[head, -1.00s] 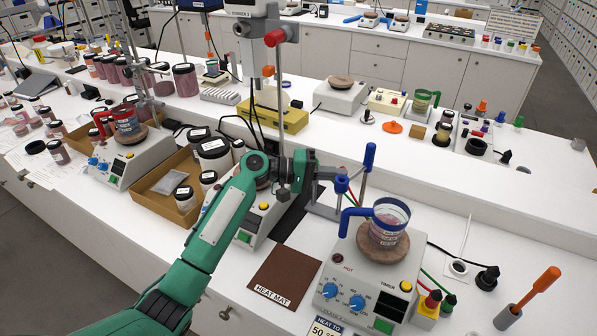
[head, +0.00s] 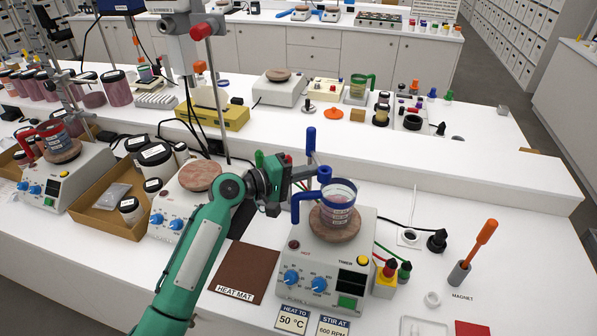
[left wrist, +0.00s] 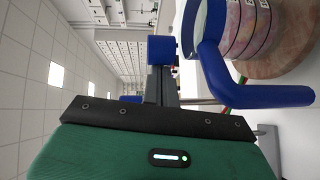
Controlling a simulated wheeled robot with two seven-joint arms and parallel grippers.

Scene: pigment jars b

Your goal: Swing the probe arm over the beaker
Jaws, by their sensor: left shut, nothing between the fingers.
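The beaker (head: 341,214) has a blue rim and handle and pink contents, and stands on the wooden-looking disc of the front hotplate (head: 300,252). Behind its left side rises a blue-topped post (head: 310,140). A blue knob (head: 324,174), apparently part of the probe arm, is at the beaker's left rim in the head view. My left gripper (head: 308,172) is shut and empty beside this knob; contact cannot be told. The left wrist view shows a blue block (left wrist: 161,48) beyond the fingers and the beaker's handle (left wrist: 262,96) at right. The probe itself is not clear. My right gripper is not in view.
A brown heat mat (head: 243,272) lies left of the front hotplate. Another hotplate (head: 172,216) is behind my left arm. A magnet rod with an orange handle (head: 472,254) stands at right, with colored plugs (head: 390,275) near the hotplate.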

